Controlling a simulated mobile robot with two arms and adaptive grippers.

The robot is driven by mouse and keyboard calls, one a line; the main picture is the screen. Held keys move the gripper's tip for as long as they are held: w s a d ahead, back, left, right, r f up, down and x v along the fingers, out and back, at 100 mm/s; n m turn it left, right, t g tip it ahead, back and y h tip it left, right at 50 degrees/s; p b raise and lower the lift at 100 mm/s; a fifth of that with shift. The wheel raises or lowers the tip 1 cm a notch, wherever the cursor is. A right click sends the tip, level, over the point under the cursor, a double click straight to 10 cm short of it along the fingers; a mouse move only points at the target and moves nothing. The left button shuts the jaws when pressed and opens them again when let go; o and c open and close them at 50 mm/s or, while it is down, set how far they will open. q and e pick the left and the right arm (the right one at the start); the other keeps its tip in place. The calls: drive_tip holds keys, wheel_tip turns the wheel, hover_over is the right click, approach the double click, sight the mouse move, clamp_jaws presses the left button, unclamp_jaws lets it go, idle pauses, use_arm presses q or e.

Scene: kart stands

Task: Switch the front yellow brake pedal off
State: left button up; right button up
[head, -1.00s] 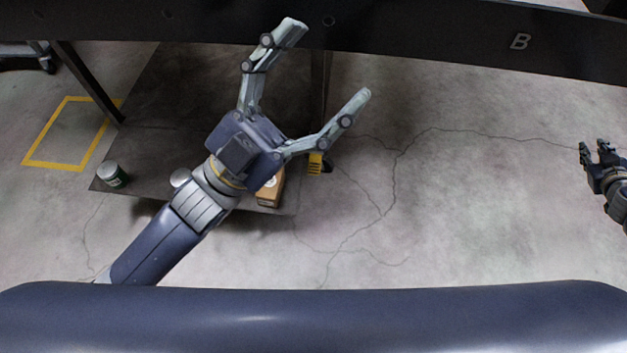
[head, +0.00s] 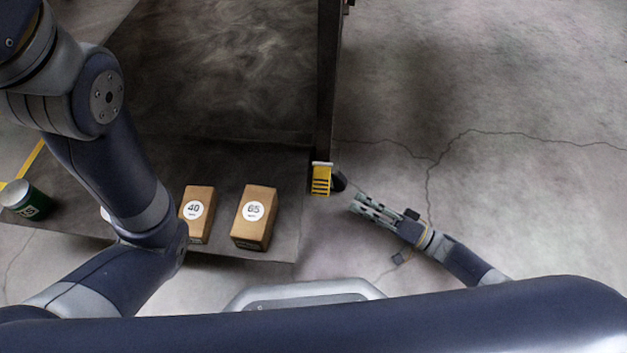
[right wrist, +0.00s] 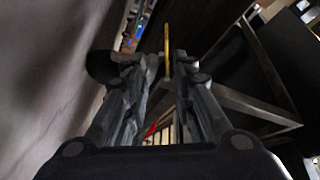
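The front yellow brake pedal (head: 321,180) is a small yellow plate with dark bars, low beside the foot of a dark post in the head view. A dark rounded piece (head: 339,182) sits at its right. My right gripper (head: 356,205) is just right of and nearer than the pedal, pointing toward it, with a visible space between. In the right wrist view my right gripper (right wrist: 166,62) has its fingers nearly parallel with a narrow gap. A thin yellow strip (right wrist: 167,42) shows beyond that gap, seemingly the pedal edge-on. My left arm crosses the left side; its gripper is out of view.
Two brown boxes, marked 40 (head: 197,218) and 65 (head: 255,220), stand on a dark low shelf (head: 275,160) left of the pedal. A green can (head: 28,200) stands at far left. The dark post (head: 328,90) rises behind the pedal. Cracked floor lies clear at right.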

sight(320, 187)
drive_tip(key=a+y, duration=0.1)
drive_tip(key=a, duration=0.2)
drive_tip(key=shift+w+a+r, duration=0.1)
drive_tip(key=shift+w, duration=0.05)
drive_tip(key=b+x, duration=0.3)
drive_tip(key=x, duration=0.5)
drive_tip(key=shift+w+a, duration=0.25)
drive_tip(key=shift+a, duration=0.1)
drive_tip(key=shift+c, duration=0.3)
clamp_jaws()
